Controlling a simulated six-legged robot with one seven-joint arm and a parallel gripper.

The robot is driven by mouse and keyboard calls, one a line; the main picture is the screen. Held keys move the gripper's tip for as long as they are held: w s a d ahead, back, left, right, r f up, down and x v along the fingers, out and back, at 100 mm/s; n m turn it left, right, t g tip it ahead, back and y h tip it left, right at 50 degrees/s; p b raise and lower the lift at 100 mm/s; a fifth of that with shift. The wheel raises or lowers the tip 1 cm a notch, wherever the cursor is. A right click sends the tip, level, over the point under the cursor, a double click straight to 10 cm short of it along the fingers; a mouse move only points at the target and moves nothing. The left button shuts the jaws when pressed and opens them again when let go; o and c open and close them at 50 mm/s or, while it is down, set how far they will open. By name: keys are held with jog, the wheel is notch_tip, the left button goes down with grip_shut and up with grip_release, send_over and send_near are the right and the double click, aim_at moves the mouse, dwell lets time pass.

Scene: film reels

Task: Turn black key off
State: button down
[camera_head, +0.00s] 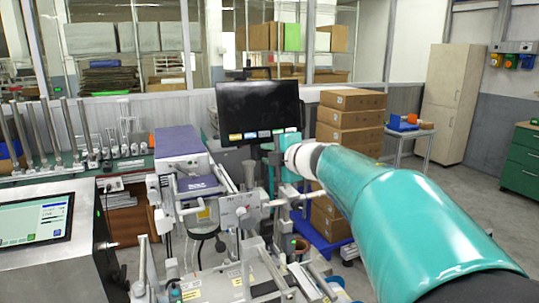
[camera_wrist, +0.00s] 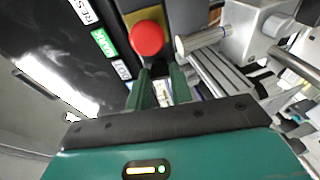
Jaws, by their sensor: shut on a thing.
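My gripper (camera_wrist: 160,84) is at the control panel, with its two green fingers closed around a small dark piece, which looks like the black key (camera_wrist: 160,68). The key is mostly hidden between the fingertips, and I cannot tell which way it is turned. It sits just below a round red button (camera_wrist: 147,38) on a yellow plate. In the head view my teal arm reaches in from the right to the machine, and the fingertips and key are too small to make out there.
Labelled white and green tabs (camera_wrist: 104,42) line the dark panel left of the button. A metal cylinder (camera_wrist: 200,40) juts out close to its right. In the head view a black monitor (camera_head: 258,107) stands behind the machine, with stacked cardboard boxes (camera_head: 350,120) to its right.

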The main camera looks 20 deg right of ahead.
jog(key=shift+n, duration=0.3)
jog(key=c, duration=1.5)
grip_release()
jog(key=shift+s+a, duration=0.1)
jog(key=v, duration=1.3)
jog(key=shift+s+d, duration=0.2)
jog(key=shift+s, duration=0.05)
